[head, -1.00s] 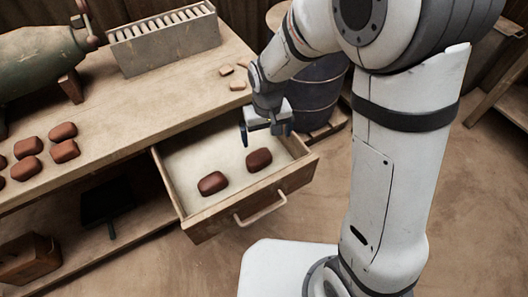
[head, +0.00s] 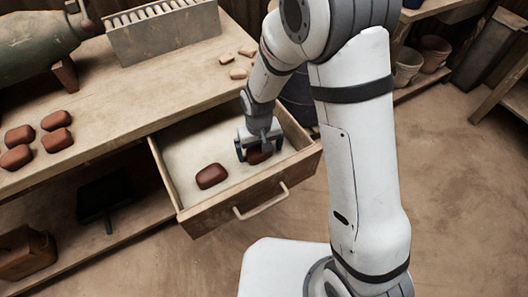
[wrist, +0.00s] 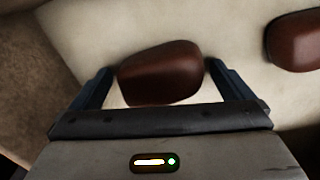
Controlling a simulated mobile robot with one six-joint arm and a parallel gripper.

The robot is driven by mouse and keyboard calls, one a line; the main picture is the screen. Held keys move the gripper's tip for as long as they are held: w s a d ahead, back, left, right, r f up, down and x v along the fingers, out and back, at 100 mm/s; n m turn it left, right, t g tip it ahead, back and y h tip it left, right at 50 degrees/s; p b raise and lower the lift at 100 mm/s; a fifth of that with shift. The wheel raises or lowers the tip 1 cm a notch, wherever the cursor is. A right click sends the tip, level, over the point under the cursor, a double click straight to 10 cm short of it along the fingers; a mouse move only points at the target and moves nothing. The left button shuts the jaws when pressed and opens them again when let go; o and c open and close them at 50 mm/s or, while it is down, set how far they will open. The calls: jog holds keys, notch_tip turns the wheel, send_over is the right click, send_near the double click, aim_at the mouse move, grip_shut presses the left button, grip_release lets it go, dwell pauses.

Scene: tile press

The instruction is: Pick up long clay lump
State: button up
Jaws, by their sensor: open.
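Two reddish-brown clay lumps lie in the open drawer (head: 180,150). My gripper (head: 258,152) is open over the right lump (head: 254,158), which it partly hides in the head view. In the wrist view this lump (wrist: 160,72) lies between the two dark fingers of my gripper (wrist: 158,85), with a small gap on each side. The other lump (head: 211,176) lies to the left in the drawer; it also shows at the right edge of the wrist view (wrist: 298,40). I cannot tell which lump is the long one.
Several more clay lumps (head: 57,140) sit on the wooden bench (head: 120,105) at the left. A grey rack (head: 165,32) and a green machine (head: 35,50) stand behind. The drawer walls and front handle (head: 262,203) surround the gripper's space.

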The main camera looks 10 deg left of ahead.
jog(key=shift+r, duration=0.1)
jog(key=c, duration=1.3)
jog(key=shift+o, duration=0.2)
